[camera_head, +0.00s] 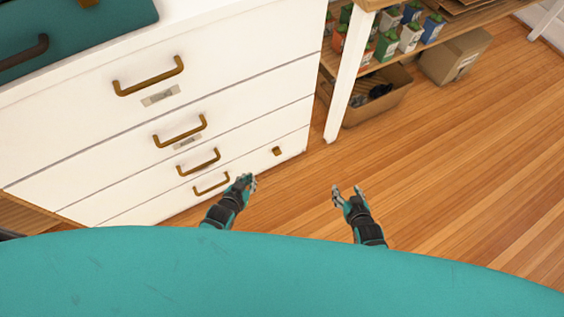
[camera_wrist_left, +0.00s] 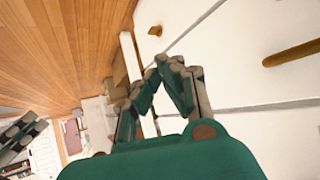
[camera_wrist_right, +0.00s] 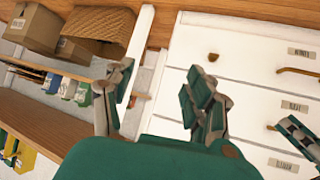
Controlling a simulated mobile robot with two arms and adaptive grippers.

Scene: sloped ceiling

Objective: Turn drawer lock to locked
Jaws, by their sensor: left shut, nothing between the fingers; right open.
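The drawer lock is a small brown knob (camera_head: 276,151) on the lower right of the white cabinet's front (camera_head: 235,130). It also shows in the left wrist view (camera_wrist_left: 155,30) and the right wrist view (camera_wrist_right: 213,57). How it is turned is too small to tell. My left gripper (camera_head: 247,181) is shut and empty, in front of the lower drawers, to the left of and below the knob in the head view, apart from it. My right gripper (camera_head: 348,191) is open and empty, over the floor to the right of the knob.
Brown drawer handles (camera_head: 198,162) stick out from the cabinet, some with label plates. A white-legged shelf (camera_head: 348,75) with small potted plants stands to the right, a basket (camera_head: 378,100) beneath it. A cardboard box (camera_head: 455,56) is farther right. The wooden floor (camera_head: 440,160) is clear.

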